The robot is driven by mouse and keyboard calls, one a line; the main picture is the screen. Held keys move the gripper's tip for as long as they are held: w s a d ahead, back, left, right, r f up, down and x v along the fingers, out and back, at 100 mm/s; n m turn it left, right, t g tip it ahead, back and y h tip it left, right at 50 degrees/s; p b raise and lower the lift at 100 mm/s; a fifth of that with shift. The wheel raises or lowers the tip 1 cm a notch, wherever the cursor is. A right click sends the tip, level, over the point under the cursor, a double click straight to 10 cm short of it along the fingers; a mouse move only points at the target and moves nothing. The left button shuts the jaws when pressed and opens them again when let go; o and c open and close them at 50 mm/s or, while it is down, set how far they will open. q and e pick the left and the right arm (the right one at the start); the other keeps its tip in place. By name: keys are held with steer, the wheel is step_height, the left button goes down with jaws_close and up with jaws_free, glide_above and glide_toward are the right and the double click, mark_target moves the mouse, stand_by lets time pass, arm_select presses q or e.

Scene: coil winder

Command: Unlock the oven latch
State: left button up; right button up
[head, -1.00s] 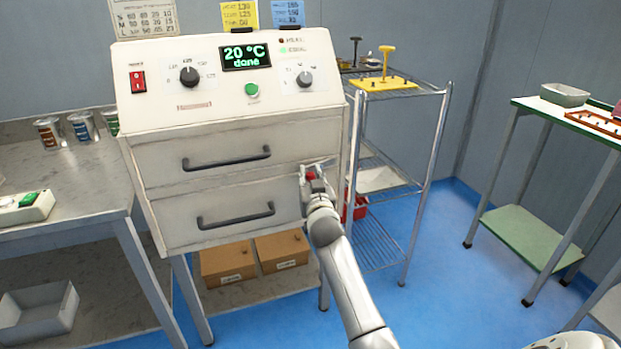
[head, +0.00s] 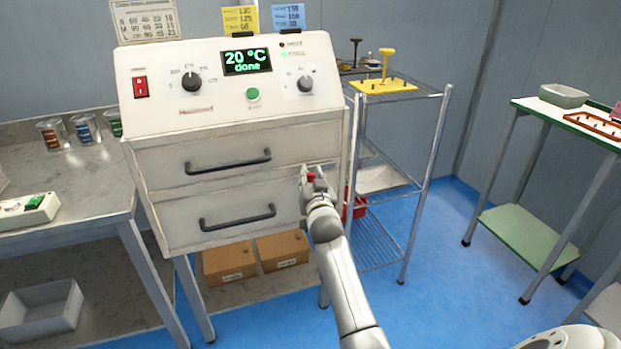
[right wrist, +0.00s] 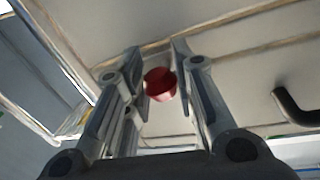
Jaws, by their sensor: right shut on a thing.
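The oven (head: 240,120) is a cream cabinet with a sloped control panel; its display (head: 247,62) reads "20 °C done". It has two front drawers, upper (head: 285,150) and lower (head: 185,222), each with a dark bar handle; both look closed. The latch is a red knob (right wrist: 160,84) at the right edge of the front, near the seam between the drawers. My right gripper (head: 311,174) is at this latch, its fingers (right wrist: 158,72) on both sides of the red knob, shut on it. My left gripper is not in view.
A wire rack (head: 400,190) stands close to the right of the oven, with a red bin (head: 358,207) behind my right arm. A metal bench (head: 80,190) adjoins on the left. A green-topped table (head: 545,110) is at the right. Blue floor between is clear.

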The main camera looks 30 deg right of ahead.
steer(key=o, duration=1)
steer(key=shift+o, duration=0.2)
steer(key=shift+s, duration=0.1)
steer(key=v, duration=1.2)
steer(key=shift+a+f, duration=0.1)
